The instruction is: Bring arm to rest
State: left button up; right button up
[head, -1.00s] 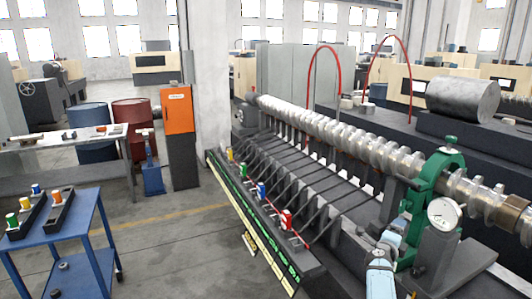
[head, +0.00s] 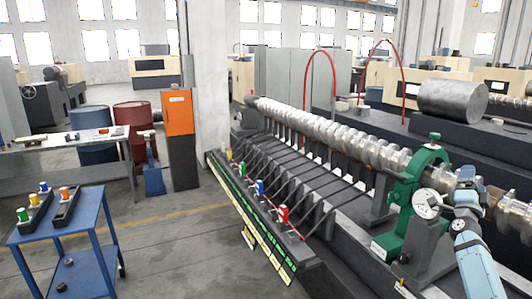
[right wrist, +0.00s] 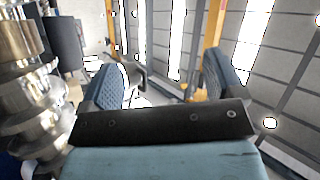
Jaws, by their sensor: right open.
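My right arm comes up from the lower right in the head view. Its gripper (head: 468,180) is at the right, beside the dial gauge (head: 427,203) and in front of the metal screw shaft (head: 345,137). In the right wrist view the two blue fingers of this gripper (right wrist: 166,82) stand wide apart with nothing held between them. Shiny metal screw flights (right wrist: 35,95) show close on the left of that view. My left gripper is not in view.
A green ring stand (head: 405,195) holds the shaft next to the gauge. Several coloured small parts line the machine's front edge. A blue cart (head: 75,215) with black trays stands at the left. Clear floor lies between cart and machine.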

jog(key=s+r+n+t+y, duration=0.3)
jog(key=r+n+t+y, duration=0.3)
jog(key=r+n+y, duration=0.45)
notch_tip(320, 180, down, 12)
jog(key=w+d+n+g, duration=0.25)
jog(key=n+g, duration=0.55)
jog(key=n, duration=0.5)
jog(key=s+a+f+g+y, duration=0.1)
jog(key=s+a+f+y, duration=0.1)
jog(key=s+a+f, duration=0.5)
jog(key=s+a+f+n+g+y, duration=0.1)
jog(key=s+a+f, duration=0.1)
jog(key=a+f, duration=0.9)
jog(key=s+a+f+g+y, duration=0.15)
jog(key=s+a+f, duration=0.4)
jog(key=f, duration=0.65)
jog(key=s+a+f+g+y, duration=0.1)
jog(key=s+a+f, duration=0.2)
jog(key=s+a, duration=0.4)
jog(key=s+a+f+m+g+y, duration=0.1)
jog(key=s+a+f, duration=0.3)
jog(key=s, duration=0.9)
jog(key=s+a+f+m+g+y, duration=0.1)
jog(key=s+a+f, duration=0.2)
jog(key=s+a, duration=0.7)
jog(key=shift+f, duration=0.2)
jog(key=shift+w+m, duration=0.1)
jog(key=shift+m, duration=0.15)
